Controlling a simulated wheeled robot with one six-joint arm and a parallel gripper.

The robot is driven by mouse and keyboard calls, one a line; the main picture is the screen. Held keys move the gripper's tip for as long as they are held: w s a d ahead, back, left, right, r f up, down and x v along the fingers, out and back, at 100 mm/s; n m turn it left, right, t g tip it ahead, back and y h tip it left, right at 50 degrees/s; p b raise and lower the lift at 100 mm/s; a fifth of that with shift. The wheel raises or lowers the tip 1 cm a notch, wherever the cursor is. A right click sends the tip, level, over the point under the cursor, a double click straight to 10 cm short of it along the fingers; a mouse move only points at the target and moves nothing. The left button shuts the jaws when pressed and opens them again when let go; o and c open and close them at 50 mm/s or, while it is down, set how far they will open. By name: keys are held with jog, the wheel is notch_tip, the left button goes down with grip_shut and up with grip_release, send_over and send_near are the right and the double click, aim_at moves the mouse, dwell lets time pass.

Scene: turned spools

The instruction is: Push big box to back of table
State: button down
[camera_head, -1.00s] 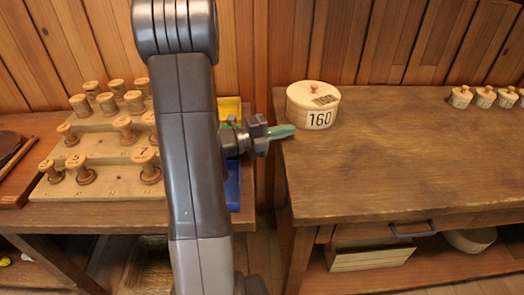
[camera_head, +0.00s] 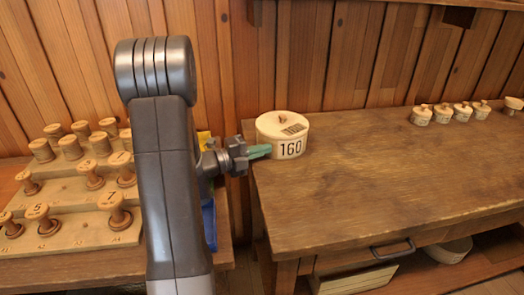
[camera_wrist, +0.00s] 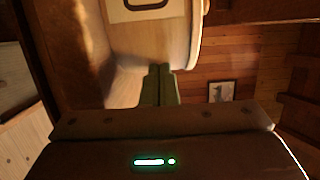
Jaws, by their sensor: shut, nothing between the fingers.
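The big box is a round, pale wooden lidded box (camera_head: 283,137) marked 160, standing upright at the back left corner of the right-hand table (camera_head: 350,190). In the wrist view the box (camera_wrist: 150,40) fills the upper middle, with part of its printed label. My gripper (camera_head: 262,151) has green fingers and is shut and empty. Its fingertips are at the box's left front side, and in the wrist view the green fingers (camera_wrist: 159,84) reach the box's lower edge. I cannot tell if they touch it.
Several small lidded boxes (camera_head: 442,114) stand in a row at the table's back right. The table's middle is clear. A stepped rack of wooden spools (camera_head: 90,225) stands on the left table. A plank wall (camera_head: 350,50) rises behind.

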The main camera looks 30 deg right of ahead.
jog(key=w+d+p, duration=0.1)
jog(key=w+p, duration=0.1)
jog(key=w, duration=0.1)
jog(key=w+d+p, duration=0.1)
jog(key=w+p, duration=0.1)
jog(key=w, duration=0.1)
jog(key=w+d+p, duration=0.1)
jog(key=w, duration=0.2)
jog(key=shift+w+p, duration=0.35)
jog(key=shift+p, duration=0.05)
jog(key=shift+s, duration=0.1)
dwell(0.6)
